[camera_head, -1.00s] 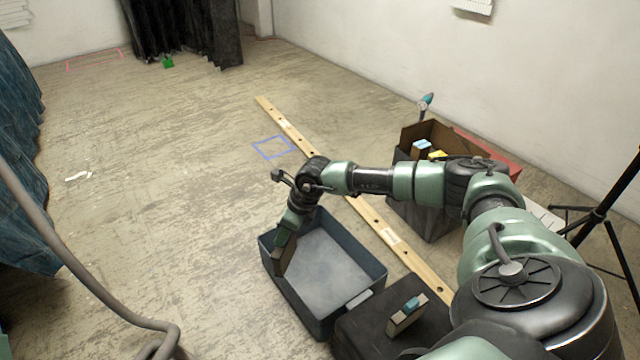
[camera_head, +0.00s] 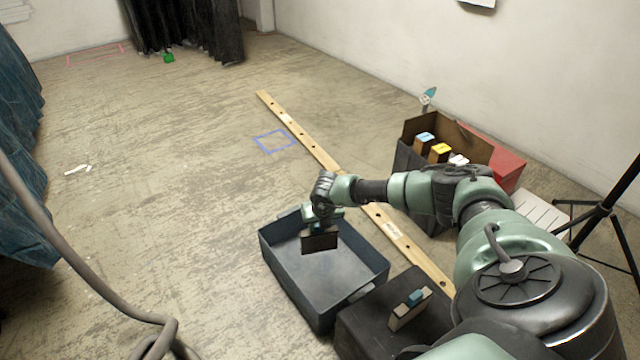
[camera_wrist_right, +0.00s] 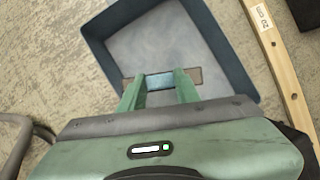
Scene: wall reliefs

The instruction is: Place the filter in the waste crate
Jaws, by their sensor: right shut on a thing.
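The filter (camera_head: 320,242) is a flat, dark brown block with a pale edge. My right gripper (camera_head: 318,223) is shut on it at the top, and the filter hangs below over the crate's far part. In the right wrist view its teal grip (camera_wrist_right: 160,82) sits between my fingers, with brown ends (camera_wrist_right: 194,76) showing on both sides. The waste crate (camera_head: 296,292) is an open, grey-blue bin on the floor. Its visible interior is bare; it also shows in the wrist view (camera_wrist_right: 225,50). I cannot tell whether the filter touches the crate. My left gripper is not in view.
A similar block with a teal grip (camera_head: 410,308) stands on a black case (camera_head: 365,325) beside the crate. A wooden rail (camera_head: 405,243) runs past the crate's right.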

